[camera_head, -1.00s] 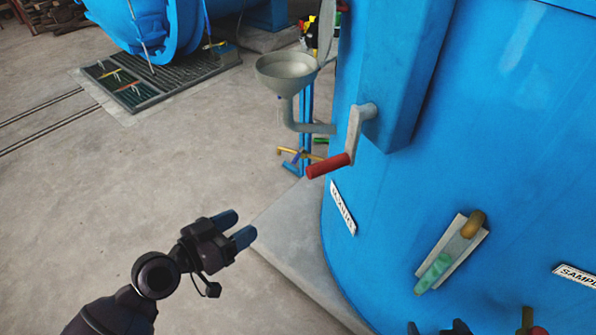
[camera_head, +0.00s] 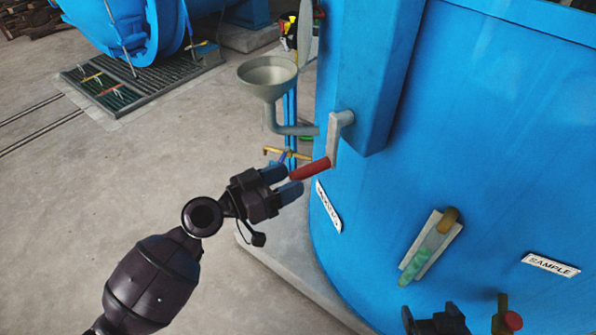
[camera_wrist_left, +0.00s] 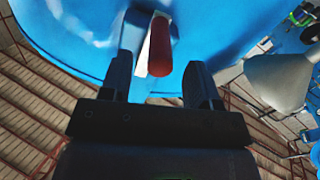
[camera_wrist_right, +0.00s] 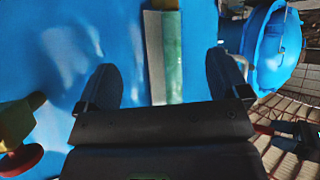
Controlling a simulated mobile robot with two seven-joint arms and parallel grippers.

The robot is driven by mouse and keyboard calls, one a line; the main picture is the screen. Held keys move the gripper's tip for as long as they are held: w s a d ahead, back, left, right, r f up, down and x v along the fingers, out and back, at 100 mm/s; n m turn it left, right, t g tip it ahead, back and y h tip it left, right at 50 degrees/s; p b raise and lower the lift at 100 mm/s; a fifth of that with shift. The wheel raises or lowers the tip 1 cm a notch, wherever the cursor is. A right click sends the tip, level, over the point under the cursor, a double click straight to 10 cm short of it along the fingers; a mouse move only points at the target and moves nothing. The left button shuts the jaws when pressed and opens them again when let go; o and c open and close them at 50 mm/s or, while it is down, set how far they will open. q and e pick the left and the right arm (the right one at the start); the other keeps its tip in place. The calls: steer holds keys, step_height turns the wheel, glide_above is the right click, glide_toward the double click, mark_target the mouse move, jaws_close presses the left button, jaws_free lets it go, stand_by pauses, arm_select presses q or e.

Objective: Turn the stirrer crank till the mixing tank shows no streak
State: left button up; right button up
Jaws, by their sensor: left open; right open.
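The stirrer crank has a grey arm (camera_head: 336,135) on the blue housing of the mixing tank (camera_head: 470,130) and a red handle (camera_head: 311,169) pointing down and left. My left gripper (camera_head: 282,182) is open at the handle's free end. In the left wrist view the red handle (camera_wrist_left: 159,48) shows between the two open fingers. The sight glass (camera_head: 428,248) on the tank front holds a greenish streaked fill, brownish at its top. My right gripper (camera_head: 437,320) is low at the tank front and open. Its wrist view shows the sight glass (camera_wrist_right: 165,55) between its fingers, with a gap.
A grey funnel (camera_head: 268,76) on a bent pipe stands left of the crank. A SAMPLE plate (camera_head: 551,265) and a valve with a red knob (camera_head: 512,321) are at the lower right. A blue vessel (camera_head: 150,30) stands behind.

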mark_target(298, 176)
arm_select(q)
steer(key=shift+x, duration=1.6)
jaws_close()
